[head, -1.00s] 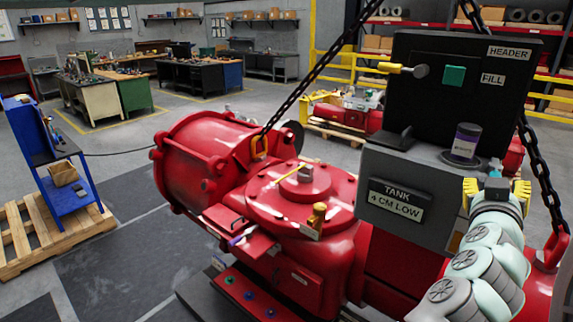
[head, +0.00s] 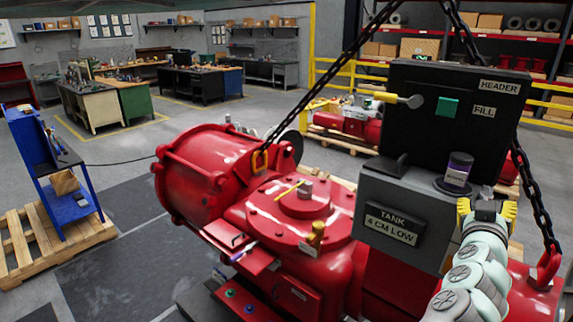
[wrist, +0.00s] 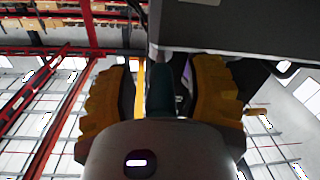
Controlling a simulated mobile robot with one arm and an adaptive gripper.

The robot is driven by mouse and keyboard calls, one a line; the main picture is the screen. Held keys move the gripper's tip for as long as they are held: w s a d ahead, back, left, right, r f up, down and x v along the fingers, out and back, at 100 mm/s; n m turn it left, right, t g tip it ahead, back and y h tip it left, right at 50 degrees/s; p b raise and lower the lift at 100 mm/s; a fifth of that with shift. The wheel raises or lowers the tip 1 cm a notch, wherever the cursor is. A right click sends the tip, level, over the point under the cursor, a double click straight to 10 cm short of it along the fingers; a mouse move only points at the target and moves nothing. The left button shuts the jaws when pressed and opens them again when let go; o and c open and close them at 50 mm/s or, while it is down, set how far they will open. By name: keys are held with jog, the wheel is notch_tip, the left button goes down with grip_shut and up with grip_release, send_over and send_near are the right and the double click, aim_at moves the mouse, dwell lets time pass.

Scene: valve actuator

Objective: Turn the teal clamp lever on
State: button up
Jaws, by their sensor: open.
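My gripper (head: 486,210) is raised at the right side of the grey box marked TANK 4 CM LOW (head: 425,232), with its yellow fingers apart. In the wrist view, a dark teal upright piece, apparently the clamp lever (wrist: 165,88), stands between the two yellow fingers (wrist: 163,90). I cannot tell whether either finger touches it. Its upper end is close to the underside of the grey box (wrist: 235,28). In the head view the lever is mostly hidden by my gripper. A teal square (head: 447,107) is on the black panel above.
The black panel (head: 420,135) carries HEADER and FILL labels and a yellow-handled lever (head: 400,98). A purple-and-white can (head: 458,168) stands on the box's ledge. Chains (head: 535,190) hang on both sides. The red valve body (head: 310,225) fills the space to the left and below.

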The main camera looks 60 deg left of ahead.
jog(key=shift+o, duration=0.5)
grip_shut()
jog(key=shift+f+b, duration=0.2)
jog(key=shift+b, duration=0.3)
